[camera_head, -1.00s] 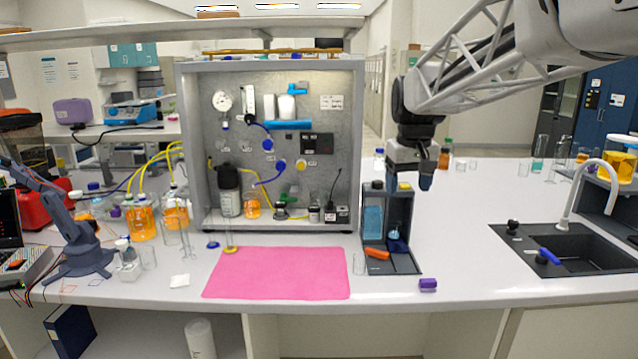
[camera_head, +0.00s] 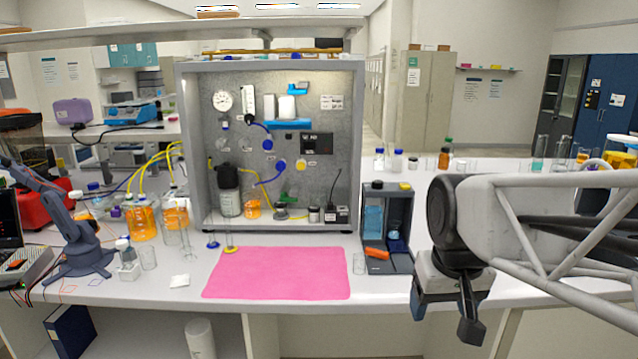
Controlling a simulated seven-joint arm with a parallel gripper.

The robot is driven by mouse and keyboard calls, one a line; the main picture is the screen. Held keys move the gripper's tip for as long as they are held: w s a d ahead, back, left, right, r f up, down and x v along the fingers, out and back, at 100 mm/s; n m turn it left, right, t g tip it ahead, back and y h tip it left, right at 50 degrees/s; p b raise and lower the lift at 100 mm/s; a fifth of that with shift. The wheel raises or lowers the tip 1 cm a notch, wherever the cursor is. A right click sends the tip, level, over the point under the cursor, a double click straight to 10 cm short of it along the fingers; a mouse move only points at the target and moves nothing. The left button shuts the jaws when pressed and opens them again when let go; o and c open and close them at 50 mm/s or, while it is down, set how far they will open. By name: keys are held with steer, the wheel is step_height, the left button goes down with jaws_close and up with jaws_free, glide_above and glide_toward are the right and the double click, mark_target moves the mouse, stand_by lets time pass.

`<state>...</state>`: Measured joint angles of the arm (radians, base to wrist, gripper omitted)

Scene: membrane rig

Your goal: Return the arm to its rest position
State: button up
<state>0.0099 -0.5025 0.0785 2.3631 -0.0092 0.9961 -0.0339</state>
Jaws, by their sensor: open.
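My gripper (camera_head: 445,318) hangs at the right in the head view, low over the bench's front edge. Its two dark fingers point down and stand apart, with nothing seen between them. My arm runs in from the right edge and hides most of the sink. The grey organiser (camera_head: 404,262) stands on the bench just left of my gripper. It holds a blue box and an orange item (camera_head: 377,254). The purple block at the bench's front edge is hidden behind my gripper.
The membrane rig cabinet (camera_head: 188,150) stands at the back centre. A pink mat (camera_head: 277,273) lies clear in front of it. Orange-filled bottles (camera_head: 142,222) and a small grey robot arm (camera_head: 72,225) are at the left. Bottles and glassware (camera_head: 445,155) stand behind my arm.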

steer(key=s+f, duration=0.5)
steer(key=s, duration=0.3)
steer(key=shift+s+f+m, duration=0.2)
steer(key=shift+f+m, duration=0.1)
steer(key=shift+f, duration=0.05)
